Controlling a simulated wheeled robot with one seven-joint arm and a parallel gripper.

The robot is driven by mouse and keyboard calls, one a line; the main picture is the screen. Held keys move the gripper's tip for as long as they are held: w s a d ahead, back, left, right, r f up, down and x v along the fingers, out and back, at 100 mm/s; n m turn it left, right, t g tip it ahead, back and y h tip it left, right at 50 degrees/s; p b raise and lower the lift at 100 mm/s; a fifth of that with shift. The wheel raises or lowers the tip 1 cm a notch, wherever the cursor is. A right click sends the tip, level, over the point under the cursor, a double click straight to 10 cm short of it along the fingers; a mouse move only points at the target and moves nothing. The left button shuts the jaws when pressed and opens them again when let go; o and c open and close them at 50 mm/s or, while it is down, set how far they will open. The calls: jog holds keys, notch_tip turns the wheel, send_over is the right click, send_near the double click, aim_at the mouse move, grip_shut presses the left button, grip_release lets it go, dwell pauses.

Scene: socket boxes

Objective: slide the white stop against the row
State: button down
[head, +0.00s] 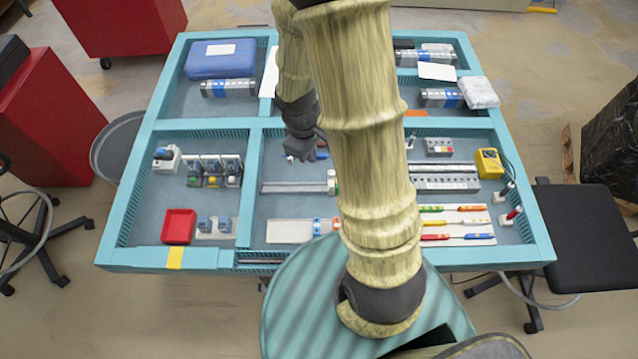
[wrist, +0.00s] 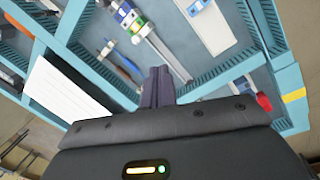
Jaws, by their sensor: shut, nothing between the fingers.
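A metal rail (head: 292,187) lies in the middle compartment of the teal table. A small white and green piece (head: 332,183) shows at its right end, where my arm hides what lies beyond. In the wrist view the rail (wrist: 169,54) runs to a row of blue, white and green blocks (wrist: 124,14) at the top. A whitish piece (wrist: 139,30) sits at the row's end facing the bare rail; I cannot tell surely whether it is the stop or touches the row. My gripper (head: 310,156) is shut and empty above the compartment, behind the rail; its fingers (wrist: 158,84) point beside the rail.
Small tools (wrist: 121,60) lie beside the rail near my fingers. A white plate (head: 290,231) with small blue and orange pieces lies in front. Teal divider walls (head: 248,185) bound the compartment. A red tray (head: 178,226) and several socket modules (head: 213,170) stand to the left.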

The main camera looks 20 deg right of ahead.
jog(key=s+a+r+m+t+y+b, duration=0.1)
jog(key=s+a+r+m+t, duration=0.1)
jog(key=s+r+m, duration=0.4)
notch_tip(320, 180, up, 2)
jog(key=shift+a+r+m+y, duration=0.15)
jog(key=shift+a+m+y, duration=0.15)
jog(key=shift+m, duration=0.5)
jog(key=shift+s, duration=0.1)
